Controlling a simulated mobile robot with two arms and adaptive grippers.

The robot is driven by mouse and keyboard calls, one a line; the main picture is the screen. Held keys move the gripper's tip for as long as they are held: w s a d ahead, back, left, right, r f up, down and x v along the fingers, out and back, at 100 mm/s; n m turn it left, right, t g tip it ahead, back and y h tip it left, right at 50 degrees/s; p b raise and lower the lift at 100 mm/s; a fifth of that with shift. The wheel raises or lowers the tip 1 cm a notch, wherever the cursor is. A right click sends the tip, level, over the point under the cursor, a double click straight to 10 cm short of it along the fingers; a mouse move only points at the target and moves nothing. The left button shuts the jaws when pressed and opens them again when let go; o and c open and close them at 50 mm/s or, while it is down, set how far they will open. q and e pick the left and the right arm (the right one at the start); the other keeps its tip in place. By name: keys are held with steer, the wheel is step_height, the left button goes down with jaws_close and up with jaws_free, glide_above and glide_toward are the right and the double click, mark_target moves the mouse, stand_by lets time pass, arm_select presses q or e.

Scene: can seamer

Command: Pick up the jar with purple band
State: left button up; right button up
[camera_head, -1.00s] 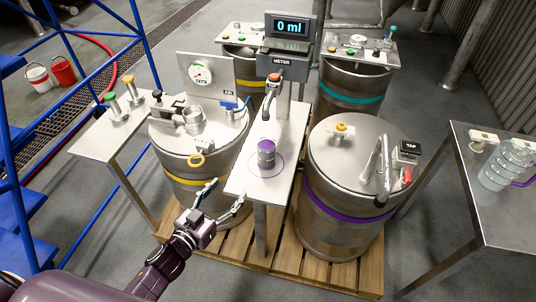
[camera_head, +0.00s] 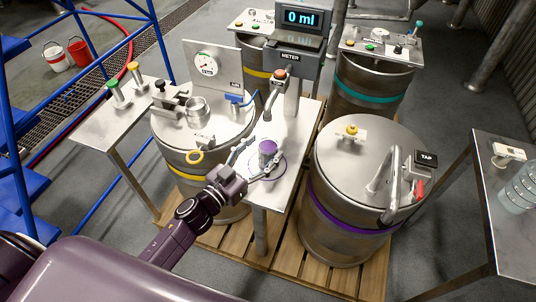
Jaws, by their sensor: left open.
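The jar with the purple band (camera_head: 268,149) is a small grey metal jar with purple at its top. It stands upright inside a thin purple ring mark on the narrow steel table (camera_head: 290,137), below the meter spout. My left gripper (camera_head: 255,162) is open at the near left of the jar. One finger is on the jar's left and the other passes low in front of it. Whether a finger touches the jar cannot be told. My right gripper is out of view.
A steel vessel with a yellow band (camera_head: 187,172) stands left of the table, one with a purple band (camera_head: 345,218) right. The meter (camera_head: 290,58) reads 0 ml, with its spout (camera_head: 274,92) above the jar. A side table (camera_head: 515,235) holds a clear jug (camera_head: 520,188).

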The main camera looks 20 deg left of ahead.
arm_select(q)
steer(key=shift+x, duration=1.25)
steer(key=shift+w, duration=0.15)
steer(key=c, duration=1.7)
jaws_close()
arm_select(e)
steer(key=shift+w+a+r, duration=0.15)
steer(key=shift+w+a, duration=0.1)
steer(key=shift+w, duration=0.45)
